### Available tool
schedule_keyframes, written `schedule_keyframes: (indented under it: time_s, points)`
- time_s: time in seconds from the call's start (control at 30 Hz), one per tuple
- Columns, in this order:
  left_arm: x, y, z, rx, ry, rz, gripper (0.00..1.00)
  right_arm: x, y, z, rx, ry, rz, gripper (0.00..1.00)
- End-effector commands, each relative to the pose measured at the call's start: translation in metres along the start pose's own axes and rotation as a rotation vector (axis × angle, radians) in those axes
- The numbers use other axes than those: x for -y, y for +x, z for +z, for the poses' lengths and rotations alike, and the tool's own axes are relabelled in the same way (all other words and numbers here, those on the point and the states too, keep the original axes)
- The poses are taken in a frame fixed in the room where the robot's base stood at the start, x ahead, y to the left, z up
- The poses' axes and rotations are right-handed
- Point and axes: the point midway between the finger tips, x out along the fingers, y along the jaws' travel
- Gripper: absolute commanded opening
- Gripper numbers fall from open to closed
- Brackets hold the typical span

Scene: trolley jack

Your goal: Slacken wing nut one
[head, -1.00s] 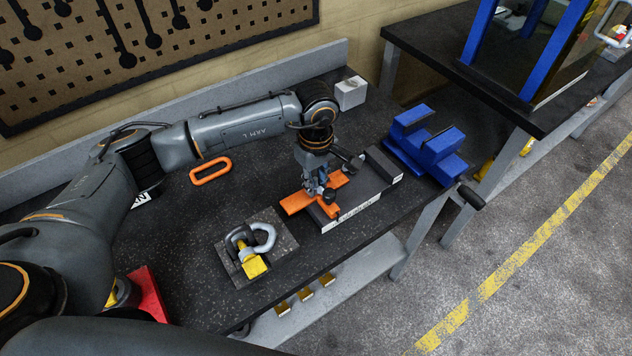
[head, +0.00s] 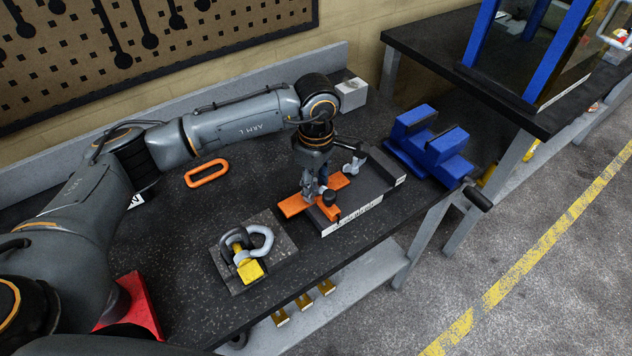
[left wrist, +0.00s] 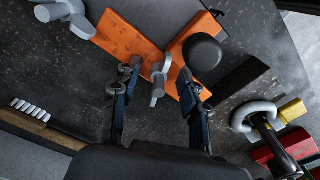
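A grey wing nut (left wrist: 158,80) stands at the orange clamp bars (left wrist: 135,45), between the two fingers of my left gripper (left wrist: 159,88). The fingers are apart, one on each side, with gaps to the nut. In the head view my left gripper (head: 314,192) points down over the orange bars (head: 296,205) on the dark fixture block (head: 345,222), hiding that nut. A second grey wing nut (head: 354,165) stands farther back on the block; it also shows in the left wrist view (left wrist: 65,14). I cannot read a number on either nut. My right gripper is not in view.
A black knob (left wrist: 202,52) rises close by the right finger. A dark plate (head: 278,262) with a shackle (head: 262,240) lies in front left. A blue vise (head: 428,145) stands right of the block. An orange link (head: 207,173) lies behind on the bench.

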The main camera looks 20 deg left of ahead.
Motion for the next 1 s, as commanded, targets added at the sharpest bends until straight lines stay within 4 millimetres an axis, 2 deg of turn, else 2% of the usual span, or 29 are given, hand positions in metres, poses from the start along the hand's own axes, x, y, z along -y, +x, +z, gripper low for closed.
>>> schedule_keyframes:
  time_s: [0.27,0.37,0.7,0.83,1.0]
  points:
    - [-0.001,-0.005,0.0,0.0,0.0,0.002,0.44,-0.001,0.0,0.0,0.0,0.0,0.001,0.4]
    - [-0.001,-0.018,0.0,0.0,0.0,0.004,0.44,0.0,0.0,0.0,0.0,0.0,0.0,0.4]
    - [-0.001,-0.089,0.0,-0.001,0.001,0.004,0.44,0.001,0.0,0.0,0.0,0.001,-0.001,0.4]
    - [-0.001,-0.108,0.0,0.0,0.001,0.003,0.44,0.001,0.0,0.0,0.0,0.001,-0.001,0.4]
    - [0.0,-0.119,0.0,0.0,0.001,0.0,0.44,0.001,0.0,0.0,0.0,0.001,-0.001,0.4]
